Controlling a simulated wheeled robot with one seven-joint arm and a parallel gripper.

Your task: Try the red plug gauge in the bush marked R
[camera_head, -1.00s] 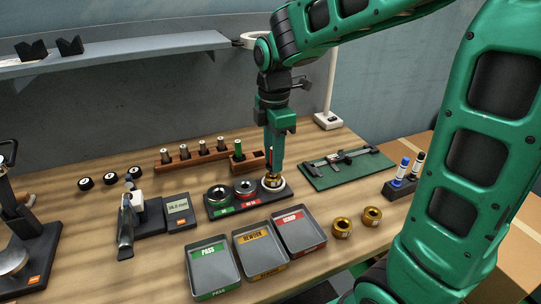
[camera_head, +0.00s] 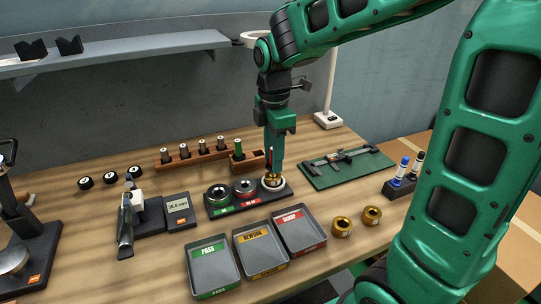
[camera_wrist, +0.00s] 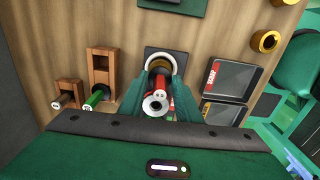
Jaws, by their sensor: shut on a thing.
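My gripper (camera_head: 273,172) points down over the right-hand seat of a black stand. It is shut on the red plug gauge (camera_wrist: 161,92), which has a pale, ring-like end facing the wrist camera. A brass bush (camera_head: 273,183) with a pale ring around it sits on that seat, directly below the fingers. It also shows in the wrist view (camera_wrist: 159,63), just beyond the gauge. The fingers hide much of the gauge and its lower end, so I cannot tell how far it is in the bush. I cannot read any letter on this bush.
The black stand (camera_head: 222,211) also holds a green-labelled and a red-labelled ring. Trays marked PASS (camera_head: 213,267), REWORK (camera_head: 260,252) and SCRAP (camera_head: 299,232) lie in front. Two brass bushes (camera_head: 342,227) (camera_head: 371,215) stand to the right. Wooden gauge blocks (camera_head: 195,155) and a green caliper mat (camera_head: 345,168) are behind.

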